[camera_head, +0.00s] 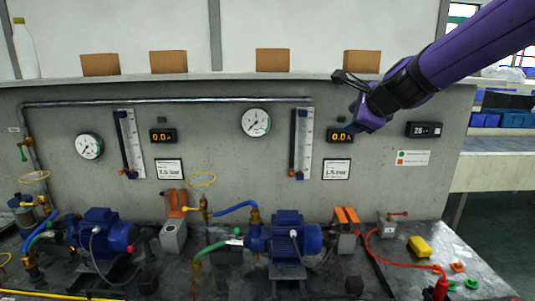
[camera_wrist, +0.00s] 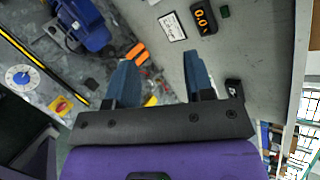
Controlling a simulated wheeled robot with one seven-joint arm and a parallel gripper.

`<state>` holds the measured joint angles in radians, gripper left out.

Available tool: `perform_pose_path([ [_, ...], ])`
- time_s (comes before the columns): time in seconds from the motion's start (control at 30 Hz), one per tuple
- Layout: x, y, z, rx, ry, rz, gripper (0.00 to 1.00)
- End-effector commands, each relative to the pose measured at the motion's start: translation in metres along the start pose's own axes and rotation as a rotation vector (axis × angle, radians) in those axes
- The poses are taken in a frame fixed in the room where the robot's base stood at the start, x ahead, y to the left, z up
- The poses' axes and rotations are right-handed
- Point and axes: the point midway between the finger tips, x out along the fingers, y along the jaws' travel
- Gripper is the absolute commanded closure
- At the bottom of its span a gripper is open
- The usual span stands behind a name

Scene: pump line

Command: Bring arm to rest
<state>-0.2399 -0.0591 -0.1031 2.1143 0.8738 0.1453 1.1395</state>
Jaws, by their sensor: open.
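My gripper (camera_wrist: 162,80) is open and empty in the wrist view, its two blue fingers apart with only the bench and panel behind them. In the head view my purple arm comes in from the upper right, and my gripper (camera_head: 362,118) hangs in front of the grey panel (camera_head: 210,130), beside the right orange-digit display (camera_head: 340,136). That display reads 0.0 and also shows in the wrist view (camera_wrist: 203,18). I cannot tell the exact gap between my gripper and the panel.
Two blue pumps (camera_head: 100,233) (camera_head: 290,236) stand on the bench with hoses and valves. Gauges (camera_head: 255,122) and level tubes (camera_head: 302,145) are on the panel. Brown boxes (camera_head: 272,60) stand on the ledge above. A yellow block (camera_head: 419,247) and a red hose lie at the right.

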Motion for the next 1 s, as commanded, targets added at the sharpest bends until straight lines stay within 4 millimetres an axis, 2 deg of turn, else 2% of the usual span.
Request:
perform_pose_path([
  [0.03,-0.022,0.006,-0.001,-0.108,-0.016,0.021,0.52],
  [0.27,-0.105,0.054,-0.016,-0.643,-0.069,0.148,0.52],
  [0.47,-0.171,0.106,-0.042,-1.098,-0.093,0.282,0.52],
  [0.6,-0.212,0.145,-0.067,-1.397,-0.103,0.399,0.52],
  [0.8,-0.253,0.188,-0.098,-1.702,-0.116,0.56,0.52],
  [1.0,-0.268,0.204,-0.112,-1.814,-0.125,0.637,0.52],
])
